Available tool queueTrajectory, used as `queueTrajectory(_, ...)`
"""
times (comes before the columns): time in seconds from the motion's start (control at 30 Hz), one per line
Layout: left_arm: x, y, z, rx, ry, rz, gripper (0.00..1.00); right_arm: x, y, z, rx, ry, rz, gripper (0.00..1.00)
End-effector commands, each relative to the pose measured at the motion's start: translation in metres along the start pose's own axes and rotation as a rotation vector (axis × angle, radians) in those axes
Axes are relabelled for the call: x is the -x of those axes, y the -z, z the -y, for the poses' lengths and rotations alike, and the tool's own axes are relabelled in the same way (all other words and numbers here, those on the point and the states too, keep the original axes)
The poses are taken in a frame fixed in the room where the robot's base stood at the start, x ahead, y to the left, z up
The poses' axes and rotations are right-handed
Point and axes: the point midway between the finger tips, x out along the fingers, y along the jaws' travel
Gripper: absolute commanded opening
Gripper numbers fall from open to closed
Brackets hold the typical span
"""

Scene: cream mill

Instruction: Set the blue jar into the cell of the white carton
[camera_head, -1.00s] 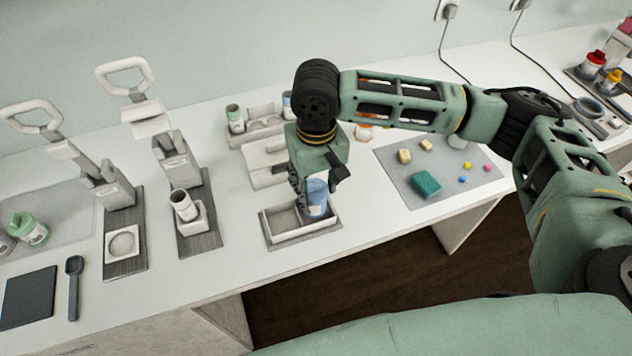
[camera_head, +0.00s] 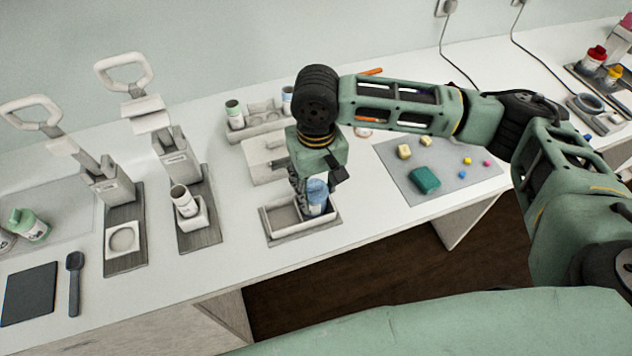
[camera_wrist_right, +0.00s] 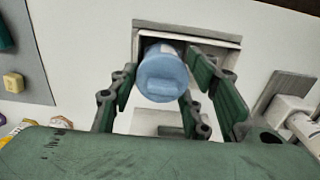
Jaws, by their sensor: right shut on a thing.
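The blue jar (camera_head: 318,194) stands upright in the right part of the white carton (camera_head: 292,233), with its lower end hidden behind the front wall. The left part of the carton is empty. My right gripper (camera_head: 317,184) points down from above, shut on the jar, with a finger on each side. In the right wrist view, the jar's blue lid (camera_wrist_right: 164,80) lies between the green fingers, and part of the carton rim (camera_wrist_right: 226,42) shows behind it. Whether the jar touches the carton floor is hidden. My left gripper is out of view.
Behind is a rack (camera_head: 258,130) with small jars. A grey mat (camera_head: 458,182) with a teal block (camera_head: 425,180) lies to the right. The counter's front edge is close.

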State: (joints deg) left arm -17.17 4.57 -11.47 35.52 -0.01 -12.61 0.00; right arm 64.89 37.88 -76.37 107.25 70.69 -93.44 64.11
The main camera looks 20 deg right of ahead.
Motion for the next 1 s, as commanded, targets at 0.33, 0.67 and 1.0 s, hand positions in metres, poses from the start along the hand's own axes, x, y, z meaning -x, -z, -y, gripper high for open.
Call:
queueTrajectory(0.33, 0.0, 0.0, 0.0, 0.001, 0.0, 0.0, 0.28, -0.001, 0.0, 0.0, 0.0, 0.0, 0.0, 0.3)
queueTrajectory(0.67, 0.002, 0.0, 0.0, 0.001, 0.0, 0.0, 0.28, -0.005, 0.0, 0.0, -0.001, 0.0, 0.001, 0.3)
queueTrajectory(1.0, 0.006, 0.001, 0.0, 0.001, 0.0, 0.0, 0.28, -0.013, 0.0, 0.0, 0.0, 0.0, 0.0, 0.3)
